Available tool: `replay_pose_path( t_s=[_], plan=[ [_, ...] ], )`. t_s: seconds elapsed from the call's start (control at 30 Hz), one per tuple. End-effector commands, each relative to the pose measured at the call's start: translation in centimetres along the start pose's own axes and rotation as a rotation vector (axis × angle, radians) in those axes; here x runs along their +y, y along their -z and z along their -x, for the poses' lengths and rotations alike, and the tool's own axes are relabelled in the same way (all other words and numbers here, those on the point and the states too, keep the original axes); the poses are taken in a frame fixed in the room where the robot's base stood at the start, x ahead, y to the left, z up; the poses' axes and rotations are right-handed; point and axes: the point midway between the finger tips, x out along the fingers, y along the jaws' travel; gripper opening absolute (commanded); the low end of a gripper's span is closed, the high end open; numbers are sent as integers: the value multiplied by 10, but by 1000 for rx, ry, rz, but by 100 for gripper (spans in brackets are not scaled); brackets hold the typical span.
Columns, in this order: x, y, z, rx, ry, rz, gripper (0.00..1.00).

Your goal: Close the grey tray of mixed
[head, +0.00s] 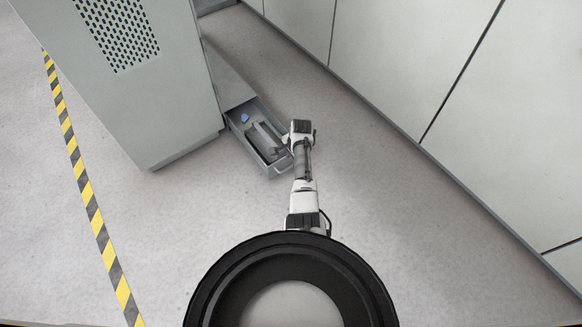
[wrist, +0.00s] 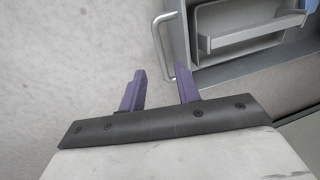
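The grey tray (head: 235,119) is an open drawer sticking out of the low part of the grey cabinet. In the head view a blue item (head: 245,118) and a grey block-like piece (head: 262,139) lie in it. My gripper (wrist: 160,80) is open and empty, with its two purple fingers apart. The tray's front wall (wrist: 240,68) and its bar handle (wrist: 162,50) show at the top right of the wrist view. The right finger is close to the handle's near end; I cannot tell whether they touch.
The tall grey cabinet (head: 190,90) with a perforated panel stands at the left of the tray. A long pale wall of panels (head: 400,60) runs along the right. A yellow and black floor stripe (head: 88,197) lies at the left. The floor (head: 170,225) in front is clear.

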Motion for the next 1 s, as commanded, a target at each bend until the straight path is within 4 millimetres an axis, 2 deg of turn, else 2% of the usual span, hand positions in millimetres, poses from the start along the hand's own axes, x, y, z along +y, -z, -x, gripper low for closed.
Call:
replay_pose_path(
  t_s=[0.03, 0.1, 0.3, 0.73, 1.0],
  plan=[
    [1, 0, -16, 0, -2, 1, 33],
    [1, 0, -30, 0, -2, 2, 33],
    [0, 0, -55, 1, 0, 2, 33],
    [-1, 0, -61, 2, 1, 2, 33],
    [-1, 0, -61, 2, 1, 2, 0]
  ],
)
